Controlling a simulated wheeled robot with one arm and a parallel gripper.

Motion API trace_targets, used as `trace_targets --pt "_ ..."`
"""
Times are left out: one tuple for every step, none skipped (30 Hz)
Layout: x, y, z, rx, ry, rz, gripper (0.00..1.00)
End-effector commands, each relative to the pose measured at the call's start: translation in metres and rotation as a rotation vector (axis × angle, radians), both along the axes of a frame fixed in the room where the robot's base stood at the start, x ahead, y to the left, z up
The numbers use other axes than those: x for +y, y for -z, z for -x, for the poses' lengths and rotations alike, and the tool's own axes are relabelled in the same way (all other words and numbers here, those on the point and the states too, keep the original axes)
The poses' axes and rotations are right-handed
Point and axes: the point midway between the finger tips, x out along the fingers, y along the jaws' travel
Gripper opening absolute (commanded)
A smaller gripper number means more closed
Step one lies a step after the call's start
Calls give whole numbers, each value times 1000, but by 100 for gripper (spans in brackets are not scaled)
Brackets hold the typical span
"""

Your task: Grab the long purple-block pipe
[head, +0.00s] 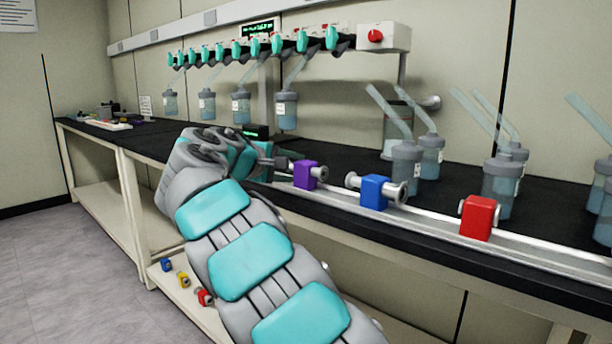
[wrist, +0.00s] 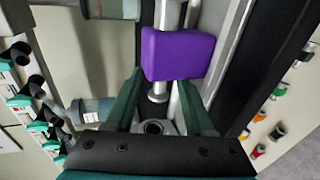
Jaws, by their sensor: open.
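The purple-block pipe (head: 306,174) lies on the metal rail along the bench's front edge, at the left end of a row of coloured-block pipes. Its block shows large in the wrist view (wrist: 178,54), with the metal pipe running through it. My gripper (wrist: 161,82) is open. Its two dark green fingers stand either side of the pipe's near end, just short of the purple block. In the head view my gripper (head: 274,166) is at the left of the purple block, its fingers partly hidden by my arm.
A blue-block pipe (head: 375,192) and a red-block pipe (head: 479,217) lie further right on the rail (head: 430,228). Lidded flasks (head: 407,160) stand behind them. A manifold with teal valves (head: 254,46) and hanging flasks is above the bench. Small coloured-block parts (head: 184,280) lie on the lower shelf.

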Motion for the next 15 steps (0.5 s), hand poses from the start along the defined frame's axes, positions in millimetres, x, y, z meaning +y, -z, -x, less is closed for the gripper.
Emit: trace_targets --pt "0 0 0 0 0 0 54" --pt "0 0 0 0 0 0 54" --pt "0 0 0 0 0 0 50" --pt "0 0 0 0 0 0 47" --pt "0 0 0 0 0 0 43" --pt "0 0 0 0 0 0 39" --pt "0 0 0 0 0 0 36" --pt "0 0 0 0 0 0 32" --pt "0 0 0 0 0 0 28" --pt "0 0 0 0 0 0 24" --pt "0 0 0 -1 0 -1 21" --pt "0 0 1 0 0 0 16" --pt "0 0 0 0 0 0 13" --pt "0 0 1 0 0 0 10" --pt "0 0 1 0 0 0 5"
